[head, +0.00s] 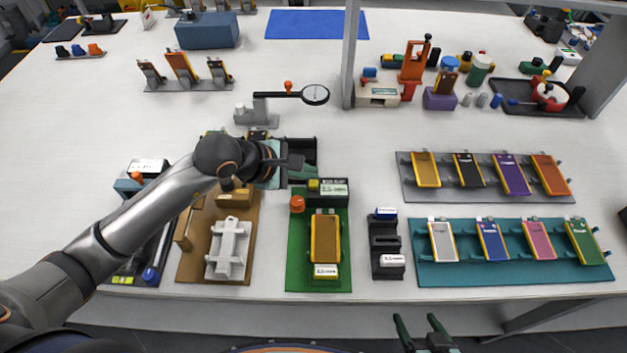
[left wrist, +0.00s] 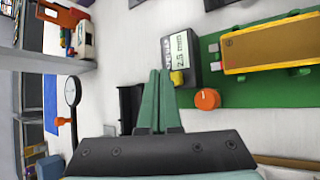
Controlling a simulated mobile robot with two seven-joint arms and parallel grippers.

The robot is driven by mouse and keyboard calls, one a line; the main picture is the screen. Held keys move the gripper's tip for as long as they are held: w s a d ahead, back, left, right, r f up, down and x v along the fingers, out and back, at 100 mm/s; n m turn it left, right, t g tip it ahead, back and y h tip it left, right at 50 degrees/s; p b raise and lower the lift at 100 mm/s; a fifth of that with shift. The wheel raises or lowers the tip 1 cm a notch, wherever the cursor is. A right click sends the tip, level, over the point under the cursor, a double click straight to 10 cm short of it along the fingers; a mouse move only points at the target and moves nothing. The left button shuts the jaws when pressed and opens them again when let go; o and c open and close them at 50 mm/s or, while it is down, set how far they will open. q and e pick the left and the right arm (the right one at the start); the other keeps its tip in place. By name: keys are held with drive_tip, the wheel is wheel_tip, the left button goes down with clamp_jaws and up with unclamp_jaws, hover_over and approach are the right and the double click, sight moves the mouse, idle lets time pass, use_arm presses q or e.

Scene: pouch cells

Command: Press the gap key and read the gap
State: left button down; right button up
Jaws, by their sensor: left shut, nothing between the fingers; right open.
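A dark gauge box with a pale display (head: 335,189) stands at the back of the green board (head: 297,270). In the left wrist view its display (left wrist: 180,52) is turned sideways and appears to read 2.5 mm. A yellow key (head: 313,185) sits beside the display; it also shows in the left wrist view (left wrist: 177,79). My left gripper (head: 316,173) is shut and empty, its fingertips (left wrist: 160,72) close beside the yellow key; I cannot tell whether they touch it. A yellow pouch cell (head: 325,238) lies on the green board. My right gripper (head: 420,322) is open and empty at the front edge.
An orange knob (head: 297,204) stands next to the gauge box. A brown board (head: 243,271) with a white fixture is to the left. A dark stand (head: 386,240) and racks of cells (head: 430,279) are to the right. White table lies clear between them.

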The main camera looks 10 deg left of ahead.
use_arm(q)
drive_tip(key=shift+f, duration=0.1)
idle(0.6)
drive_tip(key=shift+f+b, duration=0.35)
drive_tip(key=shift+b, duration=0.2)
drive_tip(key=shift+f+b, duration=0.6)
idle(0.5)
drive_tip(key=shift+r, duration=0.1)
drive_tip(key=shift+r+p, duration=0.6)
drive_tip(key=shift+r, duration=0.3)
drive_tip(key=shift+r, duration=0.1)
wheel_tip(320, 180, up, 5)
drive_tip(key=p, duration=0.3)
drive_tip(key=shift+s, duration=0.1)
idle(0.8)
